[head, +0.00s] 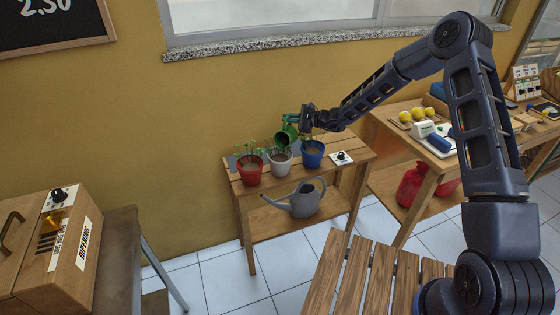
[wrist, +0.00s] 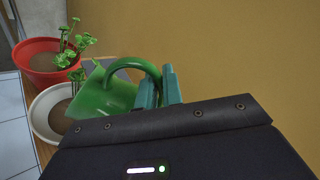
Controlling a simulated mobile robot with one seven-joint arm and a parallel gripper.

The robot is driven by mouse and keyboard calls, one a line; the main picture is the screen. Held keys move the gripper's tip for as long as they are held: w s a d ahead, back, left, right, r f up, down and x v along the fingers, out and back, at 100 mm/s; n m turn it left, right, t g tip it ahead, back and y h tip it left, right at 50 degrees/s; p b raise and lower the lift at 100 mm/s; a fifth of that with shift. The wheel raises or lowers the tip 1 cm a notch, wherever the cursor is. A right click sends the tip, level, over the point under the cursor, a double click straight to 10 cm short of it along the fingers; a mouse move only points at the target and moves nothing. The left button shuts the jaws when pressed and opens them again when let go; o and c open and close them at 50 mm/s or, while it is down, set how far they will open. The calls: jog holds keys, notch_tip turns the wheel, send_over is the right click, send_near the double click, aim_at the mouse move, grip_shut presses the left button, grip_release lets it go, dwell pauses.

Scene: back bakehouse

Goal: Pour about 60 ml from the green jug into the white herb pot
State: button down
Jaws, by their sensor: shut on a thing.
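My gripper (head: 307,118) is shut on the green jug (head: 286,135) and holds it above the back of the plant bench. In the wrist view the green jug (wrist: 108,95) is tilted to the left, with its handle at the teal fingers (wrist: 168,88). The white herb pot (head: 280,161) stands on the bench between a red pot and a blue pot. In the wrist view the white pot (wrist: 40,116) shows soil and sits just left of the jug, partly behind it. I cannot see any liquid stream.
The red pot (head: 250,171) stands left of the white pot and the blue pot (head: 312,154) right of it, close by. A grey watering can (head: 295,199) is on the lower shelf. The wall is close behind.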

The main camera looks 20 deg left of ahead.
jog(key=shift+s+r+n+p, duration=0.45)
jog(key=shift+s+n+p, duration=0.05)
jog(key=shift+p, duration=0.6)
dwell(0.6)
jog(key=w+f+m, duration=0.1)
jog(key=w+f, duration=0.1)
jog(key=w, duration=0.1)
jog(key=w+m, duration=0.1)
jog(key=shift+w+f+m+g, duration=0.2)
jog(key=shift+f+m+g, duration=0.1)
jog(key=shift+f, duration=0.1)
jog(key=shift+w+a+f+m+g+b, duration=0.1)
jog(key=shift+w+f+m+g+b, duration=0.1)
jog(key=shift+w+f+m+b, duration=0.35)
jog(key=shift+w+m+g+b, duration=0.1)
jog(key=shift+w+m+g, duration=0.2)
jog(key=shift+m, duration=0.45)
jog(key=shift+w+f, duration=0.1)
dwell(0.8)
